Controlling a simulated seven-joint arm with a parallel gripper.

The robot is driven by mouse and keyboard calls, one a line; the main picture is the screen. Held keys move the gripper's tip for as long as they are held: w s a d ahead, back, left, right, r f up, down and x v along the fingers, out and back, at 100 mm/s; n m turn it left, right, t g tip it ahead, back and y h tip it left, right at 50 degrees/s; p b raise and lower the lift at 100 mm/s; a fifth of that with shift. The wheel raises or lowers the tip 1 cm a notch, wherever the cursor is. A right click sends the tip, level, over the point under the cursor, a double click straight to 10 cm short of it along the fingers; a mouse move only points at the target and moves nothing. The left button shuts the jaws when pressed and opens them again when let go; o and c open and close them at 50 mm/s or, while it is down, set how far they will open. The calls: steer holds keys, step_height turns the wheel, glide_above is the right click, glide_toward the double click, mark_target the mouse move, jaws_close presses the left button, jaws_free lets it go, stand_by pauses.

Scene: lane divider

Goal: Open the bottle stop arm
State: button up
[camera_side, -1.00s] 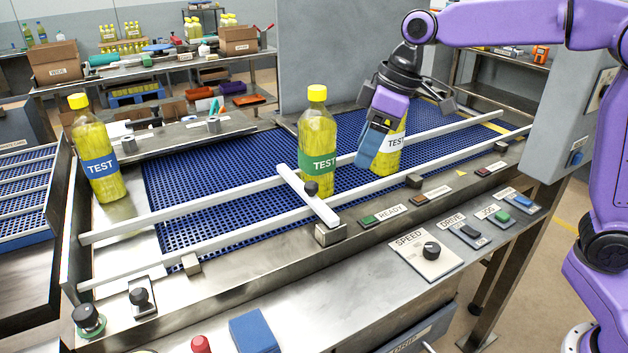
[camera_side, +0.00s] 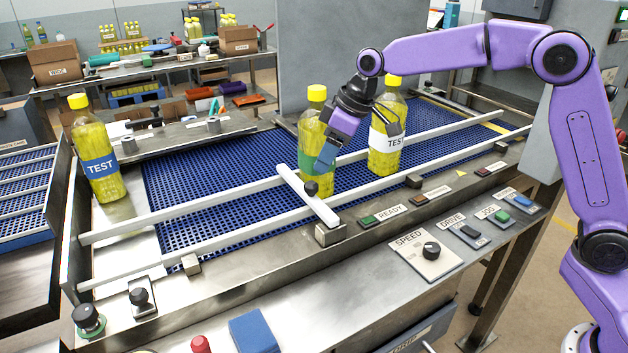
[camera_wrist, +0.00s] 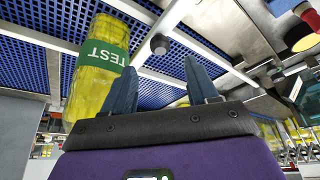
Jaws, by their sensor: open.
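The bottle stop arm (camera_side: 308,197) is a white bar with a black knob (camera_side: 311,188), lying across the lane between the two rails. In the wrist view the knob (camera_wrist: 159,44) shows beyond and between my fingertips. My gripper (camera_side: 322,168) is open and empty, pointing down just above the knob and apart from it as far as I can tell. A green-labelled yellow bottle (camera_side: 311,117) stands upright behind the stop arm, partly hidden by my gripper. It also shows in the wrist view (camera_wrist: 94,85). A white-labelled bottle (camera_side: 388,130) stands to its right.
A blue-labelled bottle (camera_side: 96,155) stands at the left end. White guide rails (camera_side: 440,160) run along the blue belt (camera_side: 220,165). The front panel has a speed knob (camera_side: 431,250) and several buttons. The belt left of the stop arm is clear.

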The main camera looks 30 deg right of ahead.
mark_target(313, 183)
steer(key=x, duration=0.7)
steer(key=shift+w+a+f, duration=0.15)
steer(key=shift+f, duration=0.2)
jaws_close()
